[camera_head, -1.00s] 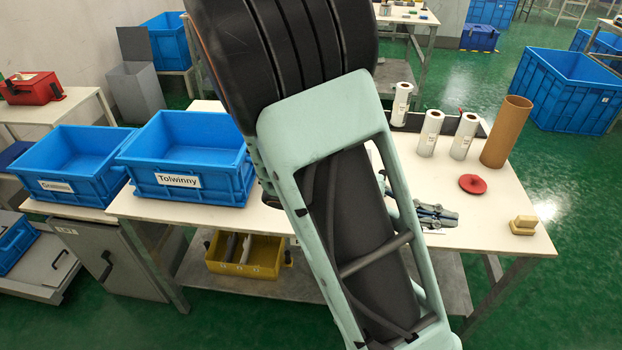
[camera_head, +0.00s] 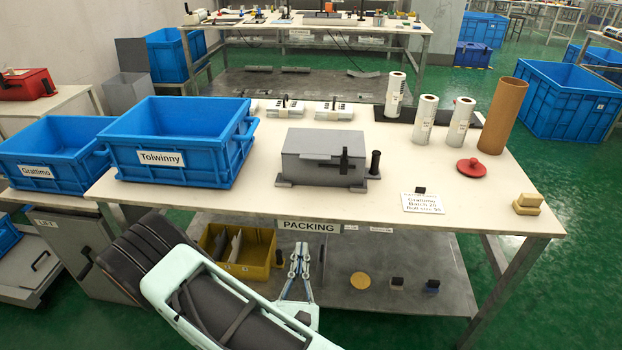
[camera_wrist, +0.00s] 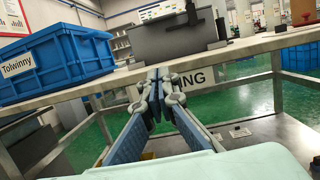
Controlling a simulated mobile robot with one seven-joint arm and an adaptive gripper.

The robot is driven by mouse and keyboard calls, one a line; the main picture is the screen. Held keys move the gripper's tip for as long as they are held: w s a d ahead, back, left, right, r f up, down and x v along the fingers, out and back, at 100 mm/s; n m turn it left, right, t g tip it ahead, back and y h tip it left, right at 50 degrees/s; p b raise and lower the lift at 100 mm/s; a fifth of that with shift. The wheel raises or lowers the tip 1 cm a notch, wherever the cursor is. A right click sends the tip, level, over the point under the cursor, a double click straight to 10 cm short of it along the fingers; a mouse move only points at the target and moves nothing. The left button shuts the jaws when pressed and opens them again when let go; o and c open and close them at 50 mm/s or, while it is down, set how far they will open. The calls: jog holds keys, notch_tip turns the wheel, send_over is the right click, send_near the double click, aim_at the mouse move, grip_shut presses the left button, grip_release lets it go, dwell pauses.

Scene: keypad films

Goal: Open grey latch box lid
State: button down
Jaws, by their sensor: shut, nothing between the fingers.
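The grey latch box (camera_head: 322,157) stands on the white table, its lid closed. A black latch (camera_head: 344,160) is on its front face, right of the middle. My gripper (camera_head: 300,248) is shut and empty, in front of the table's front edge and lower than the tabletop, apart from the box. In the wrist view my gripper (camera_wrist: 155,76) points at the table edge, fingertips together.
A black upright post (camera_head: 375,163) stands right of the box. The blue Tolwinny bin (camera_head: 178,160) is to its left. A label card (camera_head: 422,203), a red disc (camera_head: 473,168) and film rolls (camera_head: 426,120) are to the right. A yellow bin (camera_head: 245,270) sits on the lower shelf.

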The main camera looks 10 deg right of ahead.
jog(key=b+x, duration=0.2)
jog(key=x, duration=1.7)
jog(key=shift+d+r, duration=0.1)
jog(key=shift+d, duration=0.05)
jog(key=r, duration=0.3)
jog(key=shift+w, duration=0.3)
jog(key=shift+r, duration=0.65)
